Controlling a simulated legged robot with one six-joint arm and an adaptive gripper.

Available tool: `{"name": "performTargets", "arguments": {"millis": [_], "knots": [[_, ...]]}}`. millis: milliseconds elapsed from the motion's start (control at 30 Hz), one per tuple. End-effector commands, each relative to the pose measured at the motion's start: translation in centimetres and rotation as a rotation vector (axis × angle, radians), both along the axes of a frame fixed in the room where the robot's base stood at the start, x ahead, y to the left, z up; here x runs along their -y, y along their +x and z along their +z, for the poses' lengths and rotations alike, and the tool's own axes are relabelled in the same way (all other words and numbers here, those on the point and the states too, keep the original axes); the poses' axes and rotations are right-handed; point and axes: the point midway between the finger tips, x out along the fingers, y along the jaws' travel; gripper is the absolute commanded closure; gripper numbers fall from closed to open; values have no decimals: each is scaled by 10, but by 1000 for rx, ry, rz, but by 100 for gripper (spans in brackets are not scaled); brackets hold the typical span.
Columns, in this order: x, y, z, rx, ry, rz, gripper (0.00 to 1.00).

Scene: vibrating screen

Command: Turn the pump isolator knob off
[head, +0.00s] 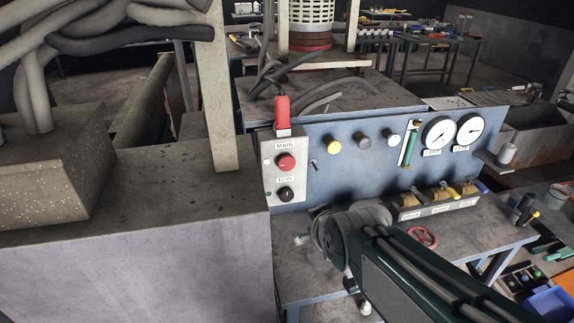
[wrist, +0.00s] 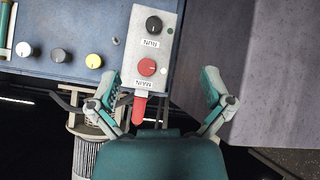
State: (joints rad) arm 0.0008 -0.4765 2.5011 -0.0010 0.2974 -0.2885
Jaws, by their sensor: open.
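No label that I can read says pump isolator. A pale control box (head: 285,168) on the blue panel carries a red knob (head: 286,162) under a MAIN label and a black knob (head: 286,194) under a RUN label. A red handle (head: 282,111) stands on top of the box. The wrist view shows this upside down, with the red knob (wrist: 147,67), black knob (wrist: 154,25) and red handle (wrist: 139,108). My gripper (wrist: 163,86) is open and empty, its fingers apart on either side of the box's handle end. I see no contact. In the head view my arm hides the fingers.
The blue panel (head: 350,180) also carries yellow, grey and white knobs, a green tube and two gauges (head: 438,133). Below are a row of small valves (head: 437,207) and a red handwheel (head: 422,237). A large concrete block (head: 130,250) stands close left of the box.

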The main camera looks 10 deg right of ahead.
Motion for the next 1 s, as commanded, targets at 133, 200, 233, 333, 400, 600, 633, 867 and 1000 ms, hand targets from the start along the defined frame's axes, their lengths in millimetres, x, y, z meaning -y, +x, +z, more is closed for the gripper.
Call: {"name": "performTargets", "arguments": {"millis": [133, 200, 233, 333, 400, 600, 633, 867, 1000], "knots": [[0, 42, -9, 135, -98, 80, 0], [0, 60, -11, 203, -150, 113, 0], [0, 67, -12, 231, -172, 127, 0], [0, 88, -16, 329, -251, 166, 0], [0, 101, -19, 396, -308, 189, 0], [1, 128, -27, 578, -480, 236, 0], [1, 130, -28, 603, -505, 239, 0], [1, 138, -30, 714, -616, 247, 0], [1, 145, -29, 726, -625, 247, 0]]}}
